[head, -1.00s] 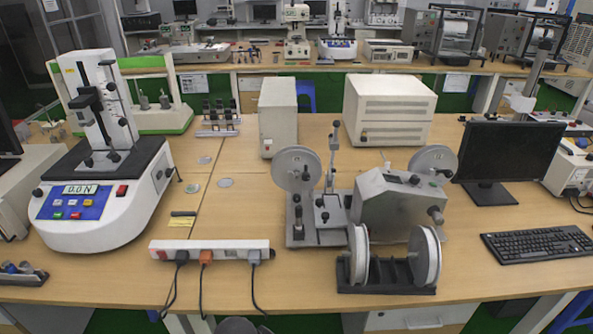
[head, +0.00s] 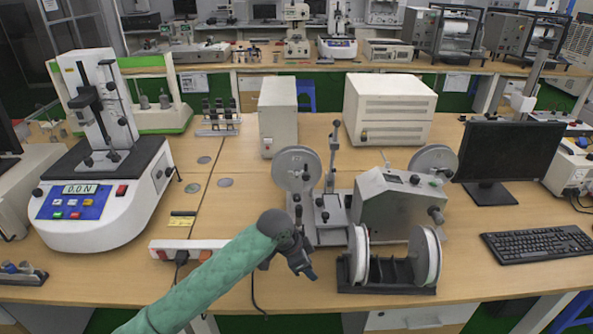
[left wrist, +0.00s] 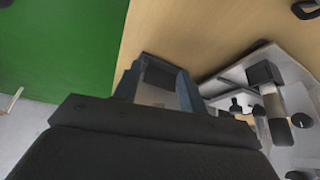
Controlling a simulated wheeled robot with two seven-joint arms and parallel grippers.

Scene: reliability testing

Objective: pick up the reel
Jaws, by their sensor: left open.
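Two white reels stand upright on a black stand (head: 388,290) at the front of the bench, a left reel (head: 358,255) and a right reel (head: 426,257). My left gripper (head: 306,270) hangs just left of the left reel and the stand, apart from both in the head view. It is open and empty. In the left wrist view its fingers (left wrist: 158,84) point toward a dark block and a pale patch, which I cannot identify for sure. My right gripper is out of view.
A winding machine (head: 385,207) with grey discs stands behind the reels. A white power strip (head: 170,250) lies partly behind my left arm. A force tester (head: 95,215) is at left, a monitor (head: 510,155) and keyboard (head: 537,243) at right.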

